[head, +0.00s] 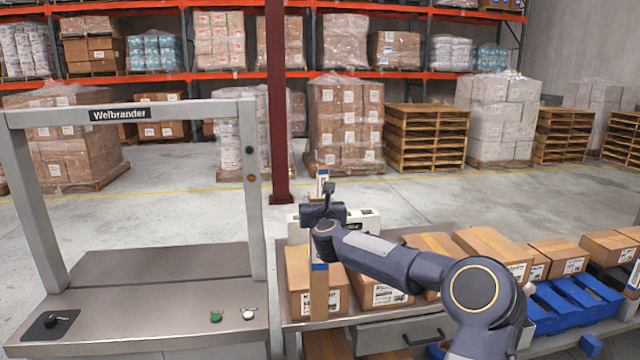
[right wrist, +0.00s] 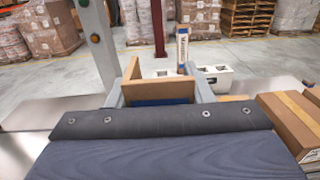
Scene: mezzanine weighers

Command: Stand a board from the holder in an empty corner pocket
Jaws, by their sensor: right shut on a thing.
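My right gripper (head: 322,222) is shut on a brown board with a blue band (head: 319,282). The board hangs upright below the gripper, in front of cartons. In the right wrist view the board (right wrist: 160,90) sits between the fingers (right wrist: 158,96), its side flange rising at left. Behind it is a white box (right wrist: 216,77) with dark openings, also seen in the head view (head: 366,218). An upright strip with a blue and white label (right wrist: 183,50) stands beyond the board. My left gripper is not in view.
A steel bench (head: 150,318) with a grey Welbrander frame (head: 254,160) stands at left. Cartons (head: 490,250) line the right side, with blue trays (head: 570,302) beside them. A dark red column (head: 277,100) rises behind. Open floor lies beyond the benches.

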